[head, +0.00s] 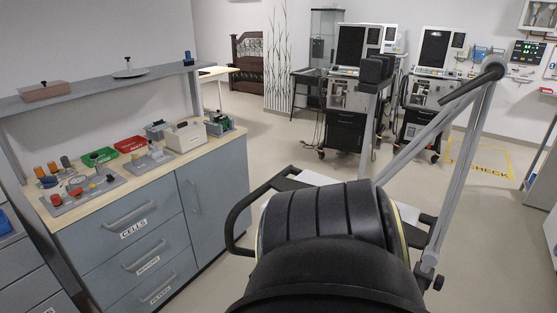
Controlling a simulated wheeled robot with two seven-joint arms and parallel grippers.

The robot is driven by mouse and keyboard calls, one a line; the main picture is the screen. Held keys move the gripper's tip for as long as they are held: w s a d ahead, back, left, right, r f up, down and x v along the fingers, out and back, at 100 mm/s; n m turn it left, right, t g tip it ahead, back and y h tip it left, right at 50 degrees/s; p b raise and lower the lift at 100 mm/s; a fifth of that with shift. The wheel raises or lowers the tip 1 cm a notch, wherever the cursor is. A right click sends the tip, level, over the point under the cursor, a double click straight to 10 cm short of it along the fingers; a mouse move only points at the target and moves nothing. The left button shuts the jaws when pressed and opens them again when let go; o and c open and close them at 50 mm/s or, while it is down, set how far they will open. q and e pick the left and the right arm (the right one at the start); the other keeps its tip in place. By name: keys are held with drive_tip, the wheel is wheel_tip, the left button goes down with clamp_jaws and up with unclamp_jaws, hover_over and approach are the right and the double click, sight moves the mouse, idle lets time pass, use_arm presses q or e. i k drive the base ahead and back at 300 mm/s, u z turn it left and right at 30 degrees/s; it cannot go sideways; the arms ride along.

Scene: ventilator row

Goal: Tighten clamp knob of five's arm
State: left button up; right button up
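A jointed grey support arm (462,150) with parallel bars rises on the right of the head view. Its dark upper end piece (472,84) points to the left. A small dark knob (438,283) sits beside a grey clamp-like fitting (428,264) at the arm's foot. I cannot tell how tight it is. No number shows on this arm, so I cannot tell whether it is five's. Neither of my grippers shows in the head view, and nothing is seen touching the knob.
Two ventilators on carts (350,95) (430,90) stand at the back. A blue-grey cabinet (205,190) with trays and parts on top stands left. A black looped rail (237,212) and a large dark rounded body fill the near middle. Floor is open toward the back right.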

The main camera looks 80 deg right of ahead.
sight(439, 282)
drive_tip(key=k, duration=1.15)
drive_tip(key=z, duration=2.35)
